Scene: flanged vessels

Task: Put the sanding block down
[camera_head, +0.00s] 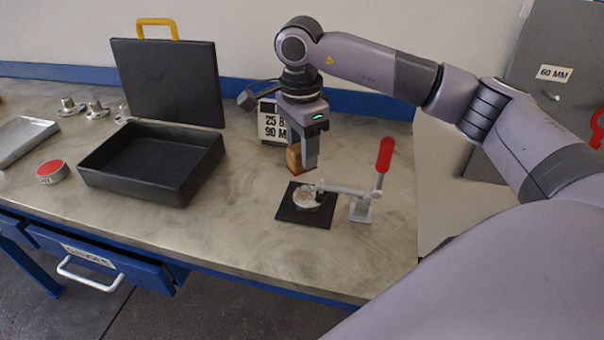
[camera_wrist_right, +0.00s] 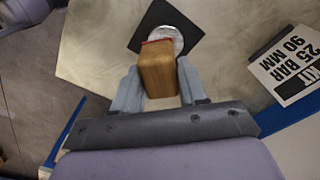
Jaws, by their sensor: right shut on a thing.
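The sanding block (camera_head: 294,158) is a small wooden block with a reddish underside. My right gripper (camera_head: 302,160) is shut on it, pointing down, just behind the black square pad on the bench. In the right wrist view the wooden block (camera_wrist_right: 158,72) sits between the two fingers of the right gripper (camera_wrist_right: 159,88). I cannot tell whether the block touches the bench. My left gripper is not in view.
A toggle clamp with a red handle (camera_head: 384,155) stands at the black pad (camera_head: 287,212), which bears a round metal piece (camera_head: 306,198). A sign (camera_head: 271,124) stands behind the gripper. An open black case (camera_head: 150,185), a red-topped tin (camera_head: 52,172) and metal flanges (camera_head: 97,110) lie left. Bench between case and pad is clear.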

